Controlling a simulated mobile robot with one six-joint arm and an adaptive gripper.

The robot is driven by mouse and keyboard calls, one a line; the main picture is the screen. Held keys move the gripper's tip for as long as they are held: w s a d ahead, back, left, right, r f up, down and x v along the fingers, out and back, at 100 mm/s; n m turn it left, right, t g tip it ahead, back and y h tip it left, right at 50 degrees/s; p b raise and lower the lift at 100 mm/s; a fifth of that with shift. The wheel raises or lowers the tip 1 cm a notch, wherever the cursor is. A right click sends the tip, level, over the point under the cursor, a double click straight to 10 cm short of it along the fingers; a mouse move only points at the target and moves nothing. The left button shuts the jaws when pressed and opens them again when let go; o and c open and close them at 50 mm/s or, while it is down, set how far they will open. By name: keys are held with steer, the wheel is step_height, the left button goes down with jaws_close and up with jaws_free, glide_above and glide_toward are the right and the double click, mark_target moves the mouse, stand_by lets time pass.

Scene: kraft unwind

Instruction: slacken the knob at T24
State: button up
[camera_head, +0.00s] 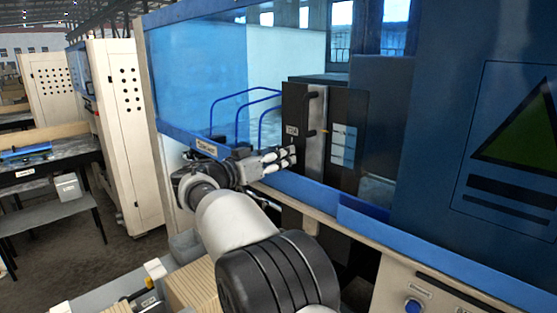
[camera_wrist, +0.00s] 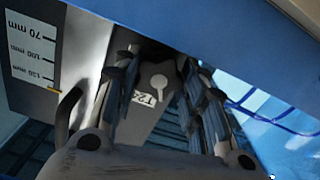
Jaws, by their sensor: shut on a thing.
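A dark upright panel (camera_head: 293,108) bears the T24 label (camera_head: 292,131), which also shows turned over in the wrist view (camera_wrist: 147,99). My gripper (camera_head: 287,157) reaches the panel below that label.
A scale plate (camera_wrist: 33,57) with an orange pointer (camera_wrist: 53,86) and a black handle (camera_wrist: 67,112) stand beside the panel. A blue rail (camera_head: 300,190) runs below my gripper. Blue bent tubes (camera_head: 237,110) are behind it.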

steer(key=o, duration=1.1)
steer(key=v, duration=1.2)
